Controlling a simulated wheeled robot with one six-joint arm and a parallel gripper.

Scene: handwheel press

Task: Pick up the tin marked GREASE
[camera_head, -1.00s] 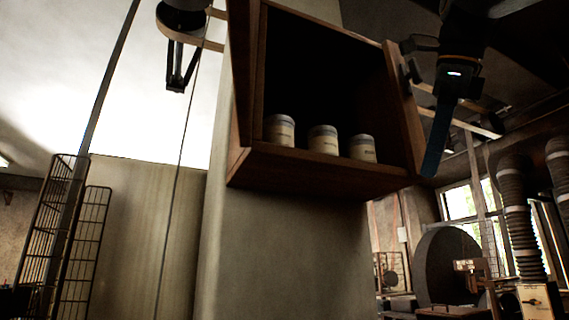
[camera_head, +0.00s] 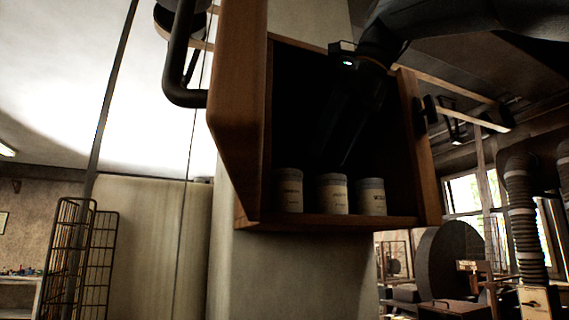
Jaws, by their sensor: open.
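Three pale tins with grey-blue lids stand upright in a row on the floor of an open wooden wall cabinet (camera_head: 430,180): a left tin (camera_head: 289,191), a middle tin (camera_head: 333,195) and a right tin (camera_head: 371,198). Each has a dark word on its front, too small and blurred to read surely, so I cannot tell which says GREASE. My gripper (camera_head: 340,146) reaches down from the upper right into the dark cabinet opening, above the middle tin and apart from the tins. It is open and empty; its fingers are hard to make out in the shadow.
The cabinet's side walls (camera_head: 238,110) and bottom edge (camera_head: 330,222) frame the tins closely. It hangs on a pale pillar (camera_head: 290,275). A dark bent pipe (camera_head: 178,70) runs left of it. A large grindstone (camera_head: 450,258) and ribbed hoses (camera_head: 522,225) stand at the lower right.

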